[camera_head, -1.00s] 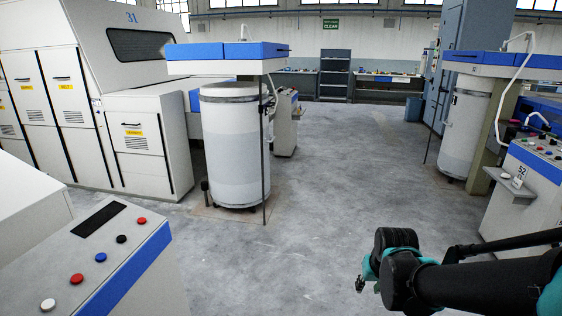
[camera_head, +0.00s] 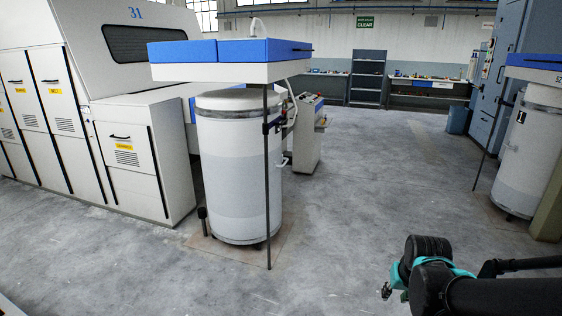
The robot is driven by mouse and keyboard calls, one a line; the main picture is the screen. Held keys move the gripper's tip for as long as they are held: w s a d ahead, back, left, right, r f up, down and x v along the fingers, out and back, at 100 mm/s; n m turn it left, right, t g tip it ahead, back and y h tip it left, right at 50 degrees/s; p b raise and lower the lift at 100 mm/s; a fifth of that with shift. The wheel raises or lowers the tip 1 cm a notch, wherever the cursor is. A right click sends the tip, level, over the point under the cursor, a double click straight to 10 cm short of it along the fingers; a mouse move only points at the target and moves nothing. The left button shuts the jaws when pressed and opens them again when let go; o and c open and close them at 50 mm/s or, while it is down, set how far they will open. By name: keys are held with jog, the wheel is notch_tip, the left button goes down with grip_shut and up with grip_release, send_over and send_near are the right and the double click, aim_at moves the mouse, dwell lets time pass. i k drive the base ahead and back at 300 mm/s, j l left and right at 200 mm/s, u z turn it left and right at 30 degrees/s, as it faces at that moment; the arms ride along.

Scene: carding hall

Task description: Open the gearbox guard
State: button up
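Several white doors with black handles and yellow labels line the machine marked 31 at the left. The nearest is the low cabinet door (camera_head: 130,185), with a black handle and a yellow label (camera_head: 125,158) above vents. It looks shut. The labels are too small to read, so I cannot tell which door is the gearbox guard. My gripper (camera_head: 386,291) is at the lower right, at the end of my black and teal arm, over bare floor and far from the doors. Its fingers are too small and partly hidden to show their opening.
A tall white can (camera_head: 238,175) stands under a blue-topped head (camera_head: 225,65), with a thin dark post (camera_head: 267,200) in front. A control console (camera_head: 307,135) is behind it. Another can (camera_head: 525,155) stands at the right. The central floor (camera_head: 350,200) is clear.

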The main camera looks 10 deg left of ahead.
aim_at(125, 146)
jog(key=i+j+u, duration=0.2)
jog(key=i+u, duration=0.2)
jog(key=i+j+u, duration=0.1)
jog(key=i+u, duration=0.75)
jog(key=i+l+u, duration=0.25)
jog(key=u, duration=0.2)
jog(key=i+j+u, duration=0.1)
jog(key=i+u, duration=0.3)
jog(key=i, duration=0.65)
jog(key=i+l+u, duration=0.15)
jog(key=i+u, duration=0.2)
jog(key=i, duration=0.65)
jog(key=i+u, duration=0.1)
jog(key=i, duration=0.4)
jog(key=i+l, duration=0.15)
jog(key=i, duration=0.3)
jog(key=u, duration=0.05)
